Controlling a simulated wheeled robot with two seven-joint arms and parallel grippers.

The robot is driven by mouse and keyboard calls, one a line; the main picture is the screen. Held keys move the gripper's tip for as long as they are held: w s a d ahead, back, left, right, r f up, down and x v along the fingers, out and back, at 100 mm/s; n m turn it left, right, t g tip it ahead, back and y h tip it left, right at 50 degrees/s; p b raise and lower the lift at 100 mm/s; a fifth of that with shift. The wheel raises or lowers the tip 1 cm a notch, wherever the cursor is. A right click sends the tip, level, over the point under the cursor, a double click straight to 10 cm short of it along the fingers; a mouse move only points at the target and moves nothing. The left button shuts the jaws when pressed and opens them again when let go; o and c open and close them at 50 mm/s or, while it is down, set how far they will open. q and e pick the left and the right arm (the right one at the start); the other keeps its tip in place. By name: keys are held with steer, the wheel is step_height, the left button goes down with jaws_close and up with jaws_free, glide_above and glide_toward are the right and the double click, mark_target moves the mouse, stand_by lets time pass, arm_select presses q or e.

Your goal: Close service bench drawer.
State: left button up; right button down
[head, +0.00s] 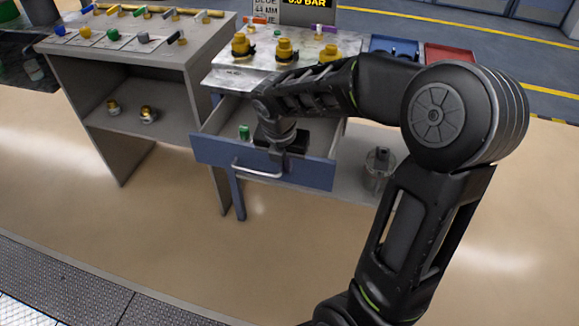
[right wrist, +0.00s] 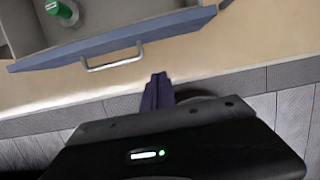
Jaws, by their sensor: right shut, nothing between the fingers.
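The service bench drawer (head: 215,152) is pulled out, with a blue front panel and a pale handle (head: 258,174). A green-capped item (head: 244,132) is inside. In the right wrist view the drawer front (right wrist: 185,25) crosses the top, with the handle (right wrist: 112,62) below it. My right gripper (head: 280,166) is over the drawer's front area in the head view, and hides part of the drawer inside. My left gripper is out of view.
The bench top (head: 222,56) holds several yellow fittings, with blue (head: 393,48) and red (head: 450,58) bins to the right. A metal canister (head: 378,168) stands on the lower shelf. A second bench (head: 190,52) is at the left. The floor in front is clear.

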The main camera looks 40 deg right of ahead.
mark_target(293, 170)
steer(key=w+d+f, duration=0.1)
steer(key=f, duration=0.2)
steer(key=w+d+f, duration=0.1)
steer(key=d+f, duration=0.1)
steer(key=f, duration=0.1)
steer(key=w+d+f, duration=0.1)
steer(key=f, duration=0.2)
steer(key=shift+d+f, duration=0.1)
steer(key=shift+d, duration=0.05)
steer(key=shift+w+d, duration=0.3)
steer(key=shift+d, duration=0.2)
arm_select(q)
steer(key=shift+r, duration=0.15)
